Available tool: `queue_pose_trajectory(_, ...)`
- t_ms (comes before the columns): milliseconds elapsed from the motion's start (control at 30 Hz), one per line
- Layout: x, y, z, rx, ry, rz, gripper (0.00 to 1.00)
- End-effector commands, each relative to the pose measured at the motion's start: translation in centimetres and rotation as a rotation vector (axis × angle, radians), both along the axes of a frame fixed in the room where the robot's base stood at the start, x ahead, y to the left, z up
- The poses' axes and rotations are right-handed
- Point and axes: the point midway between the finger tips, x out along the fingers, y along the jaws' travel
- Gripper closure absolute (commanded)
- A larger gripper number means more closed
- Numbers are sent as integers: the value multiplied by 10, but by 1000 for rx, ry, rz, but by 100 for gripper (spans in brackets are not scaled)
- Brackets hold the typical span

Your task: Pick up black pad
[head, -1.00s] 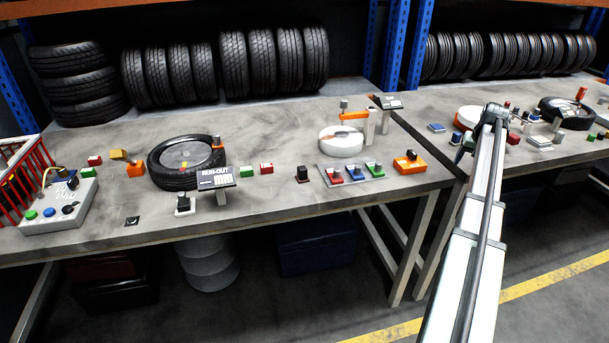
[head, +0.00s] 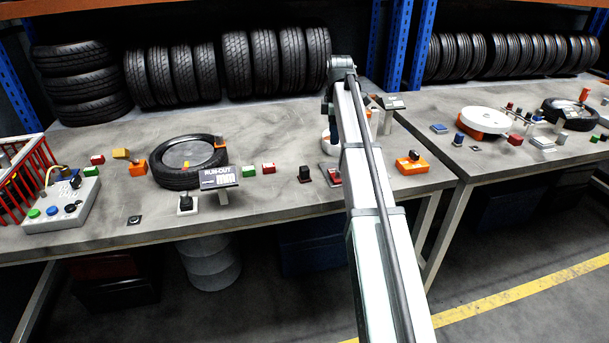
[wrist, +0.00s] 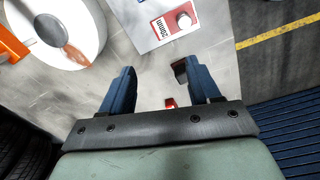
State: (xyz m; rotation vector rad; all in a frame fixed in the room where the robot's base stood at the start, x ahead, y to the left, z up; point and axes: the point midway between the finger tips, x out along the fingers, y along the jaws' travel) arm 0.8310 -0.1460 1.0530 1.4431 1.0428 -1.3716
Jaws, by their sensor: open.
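The black pad (head: 304,174) is a small dark block on the left workbench (head: 270,207), between a red block and the red-based gauge pieces. In the wrist view a dark block that looks like this pad (wrist: 180,71) shows just left of the right finger's tip, which partly covers it. My gripper (wrist: 160,67) is open and empty, with its two blue fingers spread above the bench. In the head view my gripper (head: 328,108) hangs over the bench, up and right of the pad, partly hidden by my arm.
A red block (head: 268,168) and a green block (head: 248,171) lie left of the pad. A tyre (head: 172,181) and a run-out display (head: 219,177) stand further left. The 20mm red gauge piece (wrist: 164,25) and a white round part (wrist: 62,30) are near the gripper.

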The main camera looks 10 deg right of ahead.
Motion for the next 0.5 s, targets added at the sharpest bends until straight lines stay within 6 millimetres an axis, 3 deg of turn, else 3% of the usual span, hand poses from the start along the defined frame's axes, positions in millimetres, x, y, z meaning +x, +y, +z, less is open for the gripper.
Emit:
queue_pose_trajectory(33,-2,23,0,-4,8,78,38)
queue_pose_trajectory(200,-6,70,2,-14,31,272,38)
queue_pose_trajectory(333,-9,87,2,-16,41,346,38)
queue_pose_trajectory(500,-10,91,-11,-17,45,368,38)
